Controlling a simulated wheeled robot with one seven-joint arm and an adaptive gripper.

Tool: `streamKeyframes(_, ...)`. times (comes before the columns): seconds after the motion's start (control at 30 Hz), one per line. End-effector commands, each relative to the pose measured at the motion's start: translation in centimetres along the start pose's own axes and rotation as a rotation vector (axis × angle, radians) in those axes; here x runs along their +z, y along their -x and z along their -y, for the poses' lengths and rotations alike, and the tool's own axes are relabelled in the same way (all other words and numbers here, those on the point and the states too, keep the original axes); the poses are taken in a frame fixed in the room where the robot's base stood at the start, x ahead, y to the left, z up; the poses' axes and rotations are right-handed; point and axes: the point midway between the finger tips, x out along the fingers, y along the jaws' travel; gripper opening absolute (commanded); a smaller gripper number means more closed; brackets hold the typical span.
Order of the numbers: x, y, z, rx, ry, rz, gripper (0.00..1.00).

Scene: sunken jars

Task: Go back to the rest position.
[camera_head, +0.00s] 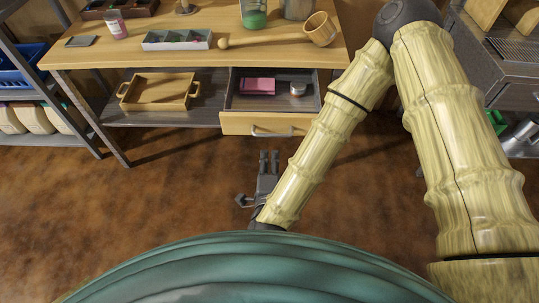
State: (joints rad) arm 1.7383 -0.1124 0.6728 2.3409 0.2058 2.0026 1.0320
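My gripper (268,156) is dark grey and hangs over the brown floor in front of the table, below the open drawer. Its two fingertips point away from me toward the drawer, with a narrow gap between them. I see nothing held between them. My bamboo-patterned arm folds over on the right, its forearm slanting down and left to the gripper. The gripper looks apart from the table and the drawer.
The wooden table (110,50) bears a grey divided tray (177,40), a tipped wooden mug (320,29), jars and a small ball (223,43). The open drawer (265,123) holds a pink box (258,86) and a small tin (298,88). A wooden tray (158,92) sits on the lower shelf. Shelving flanks both sides.

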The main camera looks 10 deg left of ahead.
Motion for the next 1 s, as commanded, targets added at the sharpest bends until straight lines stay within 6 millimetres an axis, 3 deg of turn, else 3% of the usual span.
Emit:
streamKeyframes(0.47,0.0,-0.7,0.0,-0.003,0.000,-0.002,0.21)
streamKeyframes(1.0,-0.1,-8.3,0.1,-0.003,0.000,-0.003,0.21)
